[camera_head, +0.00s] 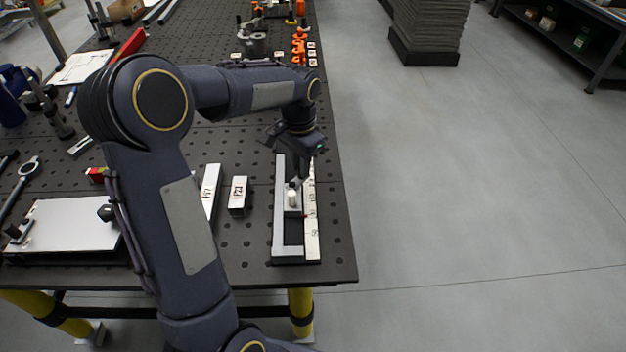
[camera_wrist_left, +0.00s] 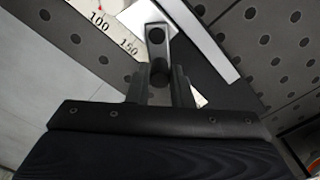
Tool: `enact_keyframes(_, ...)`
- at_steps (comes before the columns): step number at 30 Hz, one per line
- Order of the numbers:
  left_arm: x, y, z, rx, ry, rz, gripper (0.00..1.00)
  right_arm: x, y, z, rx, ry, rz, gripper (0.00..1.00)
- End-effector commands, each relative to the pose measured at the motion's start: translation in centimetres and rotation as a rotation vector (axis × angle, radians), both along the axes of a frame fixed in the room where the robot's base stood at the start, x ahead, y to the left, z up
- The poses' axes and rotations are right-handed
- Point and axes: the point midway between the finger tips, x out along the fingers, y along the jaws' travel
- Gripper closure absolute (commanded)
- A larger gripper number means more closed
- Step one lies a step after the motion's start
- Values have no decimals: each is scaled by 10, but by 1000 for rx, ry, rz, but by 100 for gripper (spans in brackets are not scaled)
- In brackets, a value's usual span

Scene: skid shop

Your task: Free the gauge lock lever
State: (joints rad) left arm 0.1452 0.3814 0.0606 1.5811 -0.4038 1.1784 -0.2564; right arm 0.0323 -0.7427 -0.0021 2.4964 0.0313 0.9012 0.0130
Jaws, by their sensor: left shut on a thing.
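The gauge (camera_head: 312,225) is a long dark base with a white numbered scale and a pale bar, lying near the table's right edge. My left gripper (camera_head: 295,182) points down over its middle. In the left wrist view the gauge lock lever (camera_wrist_left: 155,38) is a small grey piece with dark round spots, beside the scale (camera_wrist_left: 115,32) marked 100 and 150. The fingers (camera_wrist_left: 158,82) of my left gripper are shut on the lever's near end, which they partly hide. The lever's exact angle is hard to read. My right gripper is not in view.
Two white labelled blocks (camera_head: 238,192) stand left of the gauge. A white plate (camera_head: 68,228) lies at the front left. Orange clamps (camera_head: 299,45) and a grey fixture (camera_head: 254,42) stand at the back of the perforated table (camera_head: 250,245).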

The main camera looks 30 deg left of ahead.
Motion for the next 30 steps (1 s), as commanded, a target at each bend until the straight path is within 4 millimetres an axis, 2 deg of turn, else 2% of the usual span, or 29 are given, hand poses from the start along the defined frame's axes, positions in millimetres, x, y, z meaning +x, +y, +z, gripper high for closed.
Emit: enact_keyframes(30,-3,17,0,1,0,2,88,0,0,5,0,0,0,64)
